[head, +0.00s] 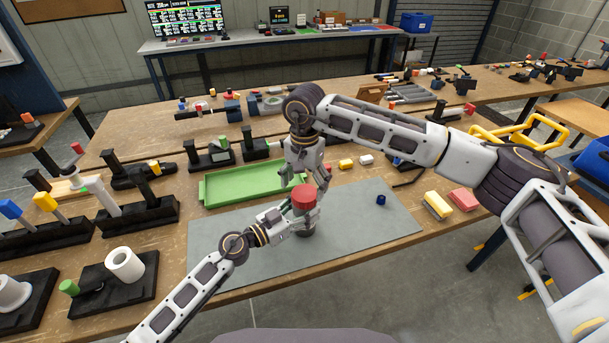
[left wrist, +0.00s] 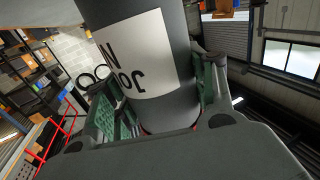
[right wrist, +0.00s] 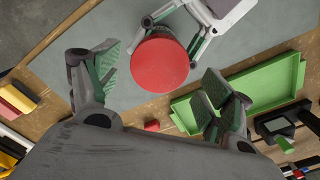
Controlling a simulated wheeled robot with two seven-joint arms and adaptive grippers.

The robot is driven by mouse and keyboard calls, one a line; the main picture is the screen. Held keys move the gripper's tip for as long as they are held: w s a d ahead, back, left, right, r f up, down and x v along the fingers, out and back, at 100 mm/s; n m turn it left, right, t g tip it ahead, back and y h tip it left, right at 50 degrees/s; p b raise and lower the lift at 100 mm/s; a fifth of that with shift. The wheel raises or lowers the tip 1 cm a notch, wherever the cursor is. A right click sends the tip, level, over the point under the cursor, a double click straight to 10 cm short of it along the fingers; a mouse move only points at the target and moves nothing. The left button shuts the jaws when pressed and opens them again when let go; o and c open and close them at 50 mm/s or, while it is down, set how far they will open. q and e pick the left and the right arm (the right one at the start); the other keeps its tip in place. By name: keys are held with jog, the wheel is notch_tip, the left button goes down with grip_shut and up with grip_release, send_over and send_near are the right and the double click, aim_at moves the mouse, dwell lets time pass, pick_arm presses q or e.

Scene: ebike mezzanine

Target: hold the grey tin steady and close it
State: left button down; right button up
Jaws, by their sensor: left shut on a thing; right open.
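The grey tin (head: 306,231) stands upright on the grey mat, with a red lid (head: 304,195) on its top. I cannot tell whether the lid is fully seated. My left gripper (head: 301,219) is shut around the tin's side below the lid. In the left wrist view the tin's dark grey body (left wrist: 180,60) with a white lettered label (left wrist: 138,58) fills the space between the fingers. My right gripper (head: 316,176) is open above the lid, pointing down. In the right wrist view the round lid (right wrist: 159,63) lies between and beyond its spread fingers, apart from them.
A green tray (head: 215,198) lies behind and left of the tin. A small blue piece (head: 381,199) sits on the mat (head: 350,236). Yellow (head: 438,205) and pink (head: 464,200) blocks lie to the right. Black racks (head: 140,216) stand left. The mat's front is clear.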

aim_at(305, 192)
jog(key=shift+f, duration=1.75)
jog(key=shift+c, duration=0.3)
jog(key=c, duration=1)
